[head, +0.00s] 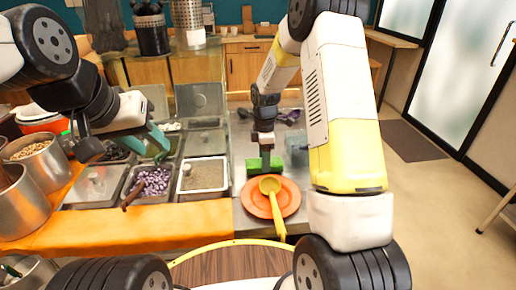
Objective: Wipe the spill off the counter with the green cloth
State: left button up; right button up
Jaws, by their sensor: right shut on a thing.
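The green cloth (257,164) is in the head view, right of centre, on the grey metal counter (240,219). My right gripper (265,152) reaches down from above and is shut on the cloth, just behind the orange plate. I cannot make out the spill; the cloth, plate and right arm hide parts of the counter.
An orange plate (290,198) with a yellow ladle (271,188) on it stands directly in front of the cloth. Food pans, one with purple beans (152,183), fill the counter's left side. Metal pots (22,208) stand at the far left. Dark utensils (289,117) lie behind the right gripper.

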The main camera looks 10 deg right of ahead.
jog(key=shift+f, duration=0.5)
dwell(0.6)
jog(key=shift+w, duration=2.5)
jog(key=shift+s, duration=2.6)
jog(key=shift+w, duration=0.1)
jog(key=shift+w, duration=2.45)
